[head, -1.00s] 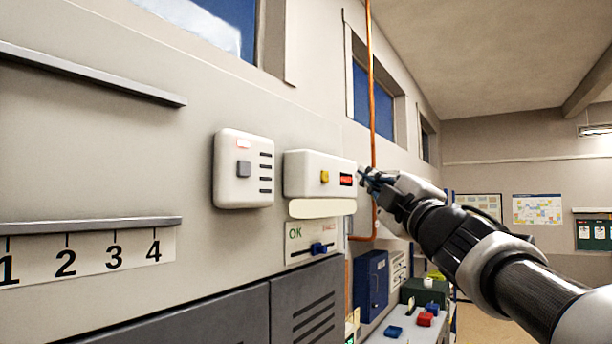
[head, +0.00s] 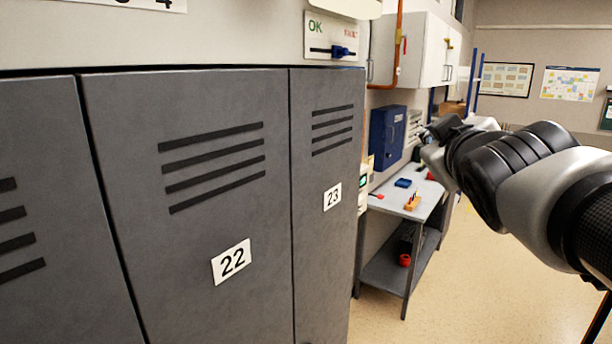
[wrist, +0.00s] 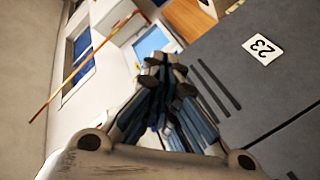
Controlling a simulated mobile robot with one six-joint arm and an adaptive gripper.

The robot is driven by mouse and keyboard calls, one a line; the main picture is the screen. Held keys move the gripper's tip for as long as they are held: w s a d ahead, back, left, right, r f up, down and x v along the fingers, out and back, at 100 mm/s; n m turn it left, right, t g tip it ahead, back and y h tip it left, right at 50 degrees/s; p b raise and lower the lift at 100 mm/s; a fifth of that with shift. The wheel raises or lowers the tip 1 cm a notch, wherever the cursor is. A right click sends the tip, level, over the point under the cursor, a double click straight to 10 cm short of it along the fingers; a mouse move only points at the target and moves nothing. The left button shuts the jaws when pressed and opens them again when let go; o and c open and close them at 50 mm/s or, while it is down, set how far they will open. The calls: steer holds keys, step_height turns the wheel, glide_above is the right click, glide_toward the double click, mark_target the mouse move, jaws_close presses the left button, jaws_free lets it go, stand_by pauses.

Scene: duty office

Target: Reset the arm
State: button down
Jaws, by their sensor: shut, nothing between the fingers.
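My gripper (wrist: 163,68) is shut and empty in the wrist view, with its fingertips together. In the head view my gripper (head: 436,130) is at the right, partly hidden by the wrist, in front of the workbench area and to the right of the lockers. It appears to touch nothing, though its distance from the bench is hard to tell.
Grey lockers, 22 (head: 190,205) and 23 (head: 325,190), fill the left. An OK slider panel (head: 331,37) is above them. White wall cabinets (head: 415,48) hang above. Open floor lies at right.

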steer(key=s+a+f+m+g+y+b, duration=0.1)
steer(key=s+f+g+b, duration=0.3)
steer(key=s+f, duration=0.5)
steer(key=s+a+f+m+g+b, duration=0.3)
steer(key=s+f, duration=0.6)
steer(key=f, duration=1.3)
steer(key=s+a+f+m+g+y+b, duration=0.1)
steer(key=s+f+g+b, duration=0.3)
steer(key=s+f, duration=0.6)
step_height(320, 180, down, 6)
steer(key=shift+a+r+m+g+y+b, duration=0.2)
steer(key=shift+a+m+g+y+b, duration=0.15)
steer(key=shift+a+b, duration=0.65)
steer(key=shift+w+d, duration=0.1)
